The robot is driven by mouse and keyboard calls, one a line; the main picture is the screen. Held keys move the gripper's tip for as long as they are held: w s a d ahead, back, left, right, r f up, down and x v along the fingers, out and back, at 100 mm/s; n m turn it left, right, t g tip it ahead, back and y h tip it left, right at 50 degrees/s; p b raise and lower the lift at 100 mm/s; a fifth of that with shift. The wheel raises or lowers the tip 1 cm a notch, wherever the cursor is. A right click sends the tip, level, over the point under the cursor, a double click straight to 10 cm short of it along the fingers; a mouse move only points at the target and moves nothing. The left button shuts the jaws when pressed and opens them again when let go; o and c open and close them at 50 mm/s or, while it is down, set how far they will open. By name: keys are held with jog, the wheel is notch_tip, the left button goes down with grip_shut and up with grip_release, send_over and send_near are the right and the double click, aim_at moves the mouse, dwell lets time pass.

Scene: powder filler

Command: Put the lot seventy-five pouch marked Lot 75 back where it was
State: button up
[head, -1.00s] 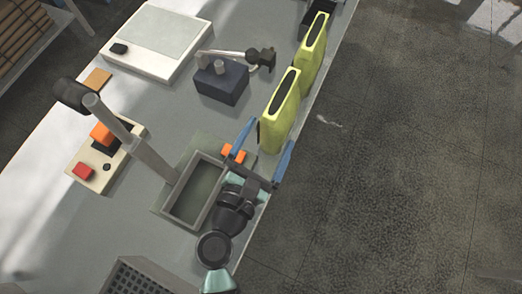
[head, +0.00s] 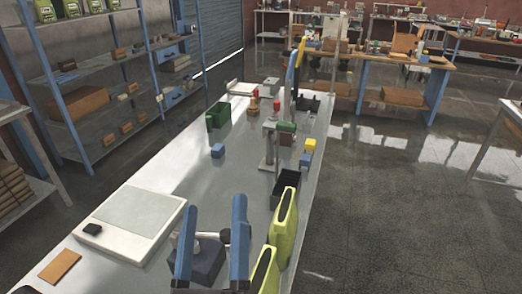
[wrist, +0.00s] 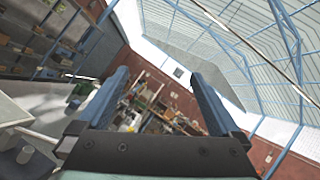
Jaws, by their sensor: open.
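My gripper (head: 213,208) is open, its two blue fingers raised over the bench with nothing between them. In the wrist view my gripper (wrist: 161,76) is also empty and faces the far room and ceiling. Green pouch-like packs with pale labels stand on the top shelf at upper left, one at the left (head: 45,11) and one beside it (head: 71,8). Their lettering is too small to read, so I cannot tell which, if any, is Lot 75. Two yellow-green slotted holders, one farther (head: 283,228) and one nearer (head: 264,274), stand right of my gripper.
Blue-framed shelving (head: 95,75) is at left. The floor right of the bench is open.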

notch_tip(320, 180, up, 14)
jog(key=a+n+t+y, duration=0.2)
jog(key=n+y, duration=0.4)
jog(key=n, duration=0.8)
jog(key=s+d+r+n+t+h, duration=0.1)
jog(key=s+d+r+n+h, duration=0.1)
jog(key=r+n, duration=0.5)
jog(key=s+d+r+n+t+h, duration=0.1)
jog(key=d+r+n+h, duration=0.3)
jog(key=r, duration=0.6)
jog(key=s+d+n, duration=0.1)
jog(key=d+n, duration=0.1)
jog(key=n, duration=0.1)
jog(key=shift+d+n, duration=0.2)
jog(key=shift+n, duration=0.2)
jog(key=shift+w+r, duration=0.1)
